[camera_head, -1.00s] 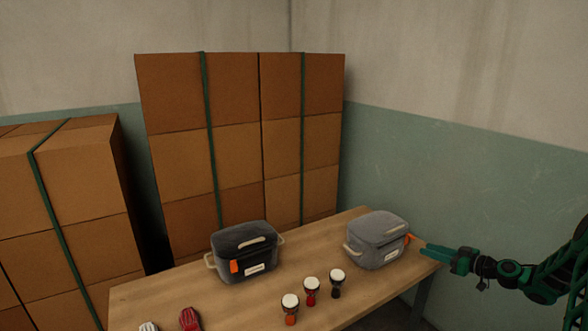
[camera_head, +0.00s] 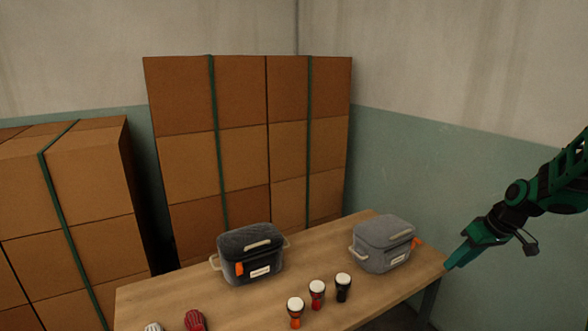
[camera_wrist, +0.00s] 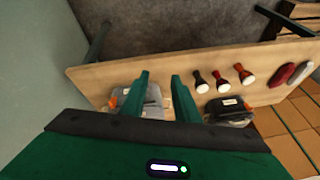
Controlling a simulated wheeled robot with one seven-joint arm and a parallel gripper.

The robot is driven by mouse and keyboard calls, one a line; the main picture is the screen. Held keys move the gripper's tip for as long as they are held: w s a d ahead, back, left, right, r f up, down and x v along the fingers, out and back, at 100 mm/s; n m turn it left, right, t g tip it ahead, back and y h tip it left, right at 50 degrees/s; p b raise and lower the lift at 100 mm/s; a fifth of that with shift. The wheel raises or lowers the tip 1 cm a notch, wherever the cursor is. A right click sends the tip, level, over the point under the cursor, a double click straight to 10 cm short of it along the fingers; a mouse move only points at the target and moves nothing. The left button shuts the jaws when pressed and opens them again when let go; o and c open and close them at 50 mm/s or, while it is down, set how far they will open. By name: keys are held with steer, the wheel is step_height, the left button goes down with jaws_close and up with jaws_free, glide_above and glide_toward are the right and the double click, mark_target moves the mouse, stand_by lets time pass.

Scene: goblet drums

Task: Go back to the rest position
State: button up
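My gripper (camera_head: 455,262) is at the right of the head view, by the table's right end and to the right of the grey lidded box (camera_head: 384,243). In the wrist view my gripper (camera_wrist: 160,82) has its two green fingers apart with nothing between the tips. The grey box, partly hidden behind the fingers, also shows there (camera_wrist: 125,97). The wooden table (camera_head: 150,296) carries a dark lidded box (camera_head: 250,254) and three small goblet drums: orange (camera_head: 296,312), red (camera_head: 317,294) and black (camera_head: 343,287). All three drums stand upright.
Two red and white shoe-like items (camera_head: 195,320) (camera_head: 154,327) lie at the table's front left. Stacked cardboard boxes (camera_head: 240,140) stand behind the table, and more boxes (camera_head: 70,210) stand at the left. A wall (camera_head: 440,160) is at the right.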

steer(key=s+a+r+m+g+h, duration=0.1)
steer(key=s+r+m, duration=0.1)
steer(key=s, duration=0.9)
steer(key=s+a+r+m+g, duration=0.1)
steer(key=s+a+r+m, duration=0.1)
steer(key=s, duration=1)
steer(key=s+a+r+m+g+h, duration=0.1)
steer(key=s+r+m, duration=0.2)
steer(key=s, duration=0.9)
steer(key=shift+a+r+m+g+h, duration=0.3)
steer(key=shift+a+r+m+g, duration=0.1)
steer(key=shift+m, duration=0.7)
steer(key=shift+w+f, duration=0.25)
steer(key=shift+w, duration=0.4)
